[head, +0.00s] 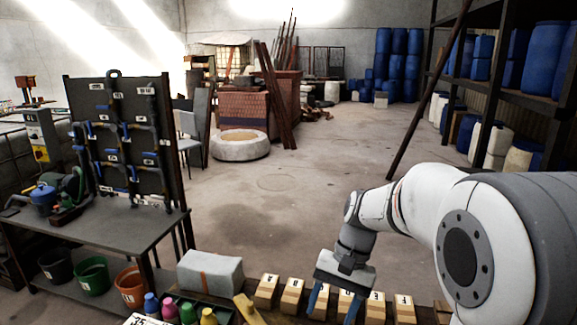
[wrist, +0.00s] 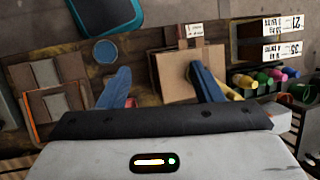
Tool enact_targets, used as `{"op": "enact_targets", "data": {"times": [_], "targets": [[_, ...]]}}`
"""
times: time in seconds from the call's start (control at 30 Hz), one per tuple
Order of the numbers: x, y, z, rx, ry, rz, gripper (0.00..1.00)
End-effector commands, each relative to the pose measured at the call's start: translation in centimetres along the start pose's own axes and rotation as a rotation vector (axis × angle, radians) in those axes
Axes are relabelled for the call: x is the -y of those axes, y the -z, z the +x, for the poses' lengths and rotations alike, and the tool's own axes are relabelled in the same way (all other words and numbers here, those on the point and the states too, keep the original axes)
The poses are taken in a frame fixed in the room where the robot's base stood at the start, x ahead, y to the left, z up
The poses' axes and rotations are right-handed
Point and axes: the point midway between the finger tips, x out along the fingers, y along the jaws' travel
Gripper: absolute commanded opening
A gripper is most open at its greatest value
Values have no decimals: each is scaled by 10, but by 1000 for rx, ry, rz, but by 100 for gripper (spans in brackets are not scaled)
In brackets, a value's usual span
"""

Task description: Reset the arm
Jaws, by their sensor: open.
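The fingertips' height above the bench is hard to judge.
Coloured bottles (head: 188,312) and a grey block (head: 210,272) lie left of the lettered blocks. Dark shelving with blue drums (head: 548,60) stands at right. Open concrete floor (head: 285,215) lies beyond the bench.

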Motion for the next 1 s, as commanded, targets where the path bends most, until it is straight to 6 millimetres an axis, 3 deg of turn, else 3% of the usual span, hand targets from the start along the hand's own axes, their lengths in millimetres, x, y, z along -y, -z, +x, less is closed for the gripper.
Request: {"op": "enact_targets", "data": {"times": [0.2, 0.5, 0.7, 1.0], "targets": [[-38, -44, -2, -235, -69, -117, 59], [-84, -87, 11, -513, -175, -270, 59], [-98, -98, 17, -603, -213, -321, 59], [-100, -99, 18, -614, -220, -329, 59]]}}
